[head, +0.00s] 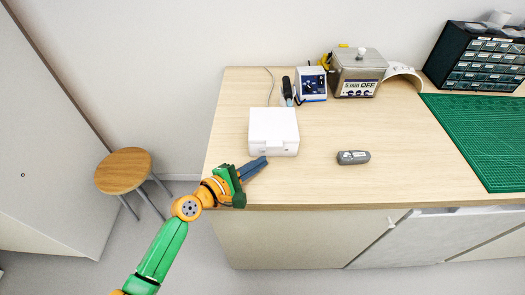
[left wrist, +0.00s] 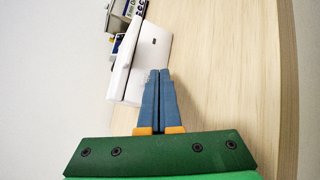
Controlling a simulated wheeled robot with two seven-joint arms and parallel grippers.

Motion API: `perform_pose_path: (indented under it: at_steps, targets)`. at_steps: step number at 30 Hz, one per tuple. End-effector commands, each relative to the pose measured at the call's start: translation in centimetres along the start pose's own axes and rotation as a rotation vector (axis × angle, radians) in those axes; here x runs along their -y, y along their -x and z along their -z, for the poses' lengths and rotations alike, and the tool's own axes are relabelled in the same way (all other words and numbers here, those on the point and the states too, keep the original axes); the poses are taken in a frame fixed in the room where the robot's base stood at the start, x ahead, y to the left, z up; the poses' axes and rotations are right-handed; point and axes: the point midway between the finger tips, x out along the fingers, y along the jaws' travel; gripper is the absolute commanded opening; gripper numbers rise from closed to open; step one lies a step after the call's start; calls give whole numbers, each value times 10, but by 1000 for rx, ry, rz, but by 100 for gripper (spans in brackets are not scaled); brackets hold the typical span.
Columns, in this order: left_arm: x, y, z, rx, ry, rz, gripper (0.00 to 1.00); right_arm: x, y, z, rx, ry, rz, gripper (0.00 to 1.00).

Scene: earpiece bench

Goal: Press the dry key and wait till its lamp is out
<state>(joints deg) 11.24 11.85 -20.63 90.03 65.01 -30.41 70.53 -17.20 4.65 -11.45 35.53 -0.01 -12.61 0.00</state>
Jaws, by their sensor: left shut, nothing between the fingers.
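A white lidded box (head: 273,130) stands near the front left of the bench, its lid shut; it also shows in the left wrist view (left wrist: 140,60). I cannot make out a key marked dry or a lit lamp on it. My left gripper (head: 264,161) is shut and empty, its blue fingers just in front of the box's lower front edge. My right gripper is not in view.
A small grey device (head: 353,157) lies on the bench right of the box. Behind stand a small meter with a screen (head: 311,84) and a metal-lidded tank (head: 358,75) reading "OFF". A green mat (head: 485,135) and a drawer cabinet (head: 478,58) are at right.

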Motion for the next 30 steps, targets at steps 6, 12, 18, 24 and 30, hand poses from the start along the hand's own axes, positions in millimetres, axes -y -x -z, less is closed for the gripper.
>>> perform_pose_path:
  at_steps: [6,12,18,24,30]
  targets:
    - [0,0,0,0,0,0,0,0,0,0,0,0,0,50]
    - [0,0,0,0,0,0,0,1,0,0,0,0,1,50]
    - [0,0,0,0,0,0,0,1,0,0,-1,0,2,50]
    - [0,-1,1,0,0,0,0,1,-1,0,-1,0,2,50]
    - [-4,-6,4,0,0,-1,0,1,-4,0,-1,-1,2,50]
